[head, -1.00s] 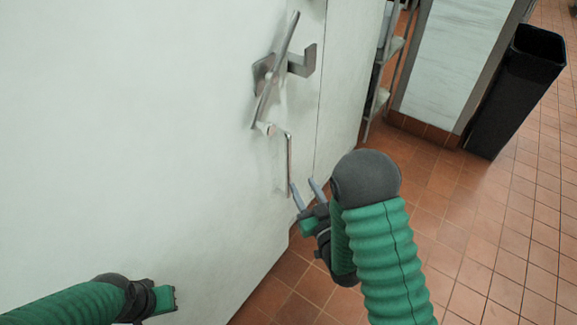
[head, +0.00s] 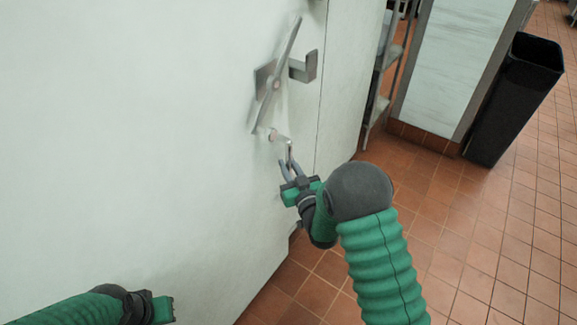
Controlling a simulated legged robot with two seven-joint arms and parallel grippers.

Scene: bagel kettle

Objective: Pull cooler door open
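The cooler door (head: 130,130) is a large white panel filling the left of the head view, and it looks closed. A metal latch (head: 277,75) sits on its upper part. Below the latch, a bar handle (head: 279,138) runs out and bends downward. My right gripper (head: 290,166) is at the lower length of this handle, with one finger on either side of it; whether the fingers press on it is too small to tell. My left gripper (head: 163,308) is at the bottom left, low in front of the door; its fingers are not visible.
A black trash bin (head: 515,100) stands on the tiled floor (head: 455,240) at the right. A metal shelf (head: 385,80) and a pale wall panel (head: 450,65) stand behind the door's right edge. The floor to the right of my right arm is clear.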

